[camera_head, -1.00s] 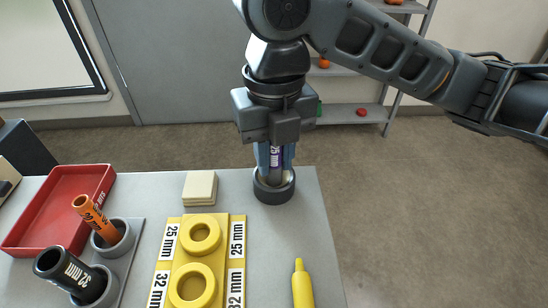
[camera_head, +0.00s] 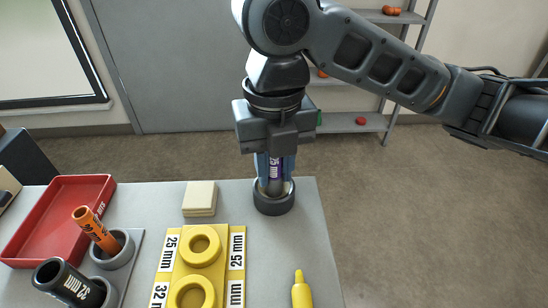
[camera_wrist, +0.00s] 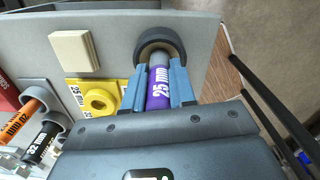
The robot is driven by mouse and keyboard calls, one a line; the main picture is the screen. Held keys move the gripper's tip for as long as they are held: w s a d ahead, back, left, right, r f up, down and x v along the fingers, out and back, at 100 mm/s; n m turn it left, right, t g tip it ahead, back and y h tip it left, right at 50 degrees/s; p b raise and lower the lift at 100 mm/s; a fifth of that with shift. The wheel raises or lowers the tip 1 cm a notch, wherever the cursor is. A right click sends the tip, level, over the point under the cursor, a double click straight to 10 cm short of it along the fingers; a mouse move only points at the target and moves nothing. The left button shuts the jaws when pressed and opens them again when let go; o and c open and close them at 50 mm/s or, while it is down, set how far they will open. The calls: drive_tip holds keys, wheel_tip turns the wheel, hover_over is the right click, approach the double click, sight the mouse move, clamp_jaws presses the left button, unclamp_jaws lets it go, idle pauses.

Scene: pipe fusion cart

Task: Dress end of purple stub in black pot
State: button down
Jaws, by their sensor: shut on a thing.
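The purple stub (camera_wrist: 160,88), marked 25 mm, is held upright between the fingers of my gripper (camera_wrist: 161,92). In the head view, my gripper (camera_head: 275,167) is shut on the stub (camera_head: 275,172), with its fingers to either side. The stub's grey lower end goes into the opening of the black pot (camera_head: 274,201), a short round pot on the table. In the wrist view, the end meets the mouth of the pot (camera_wrist: 160,38). How deep it sits is hidden.
A yellow board with rings (camera_head: 222,258) and a cream block (camera_head: 200,198) lie left of the pot. A yellow marker (camera_head: 301,290) lies in front. A red tray (camera_head: 62,215), an orange stub (camera_head: 96,229) and a black stub (camera_head: 66,281) in grey cups stand left. The table's right edge is close.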

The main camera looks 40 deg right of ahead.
drive_tip(key=shift+m+p, duration=0.65)
drive_tip(key=shift+m, duration=0.75)
drive_tip(key=shift+f+n+b, duration=0.15)
drive_tip(key=shift+n+b, duration=0.55)
drive_tip(key=shift+n, duration=0.2)
drive_tip(key=shift+n+b, duration=1.25)
drive_tip(key=shift+n, duration=1.25)
drive_tip(key=m, duration=0.1)
drive_tip(key=m+p, duration=0.1)
drive_tip(key=shift+r+m, duration=0.2)
drive_tip(key=shift+m, duration=0.1)
drive_tip(key=shift+m+p, duration=1.3)
drive_tip(key=shift+m, duration=0.8)
